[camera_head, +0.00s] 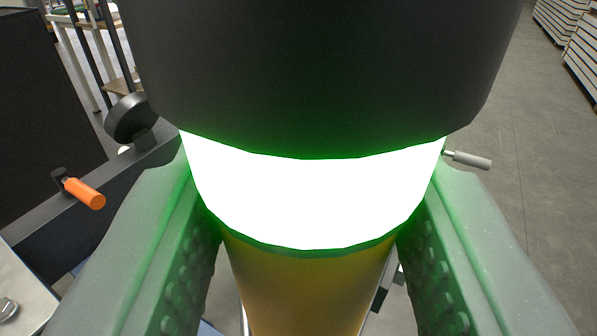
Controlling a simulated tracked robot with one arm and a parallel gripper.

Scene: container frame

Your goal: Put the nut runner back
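The nut runner fills the middle of the view. It has a thick black body (320,70), a glowing white ring with green edges (310,195), and a yellow-brown barrel (310,290) below. My gripper (310,185) has its two pale, bumpy-faced fingers on the left and right of the tool, lit green by the ring. Both fingers meet the sides of the tool at the ring, and the gripper is shut on it. Narrow gaps show between the fingers and the barrel lower down. The lower end of the tool is out of view, and no holder for it can be made out.
At left are a dark frame rail (75,215), an orange-handled lever (84,193) and a round black knob (130,118). A grey handle (467,159) sticks out at right. Grey floor (535,180) lies open at right, with stacked boards (575,40) far behind.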

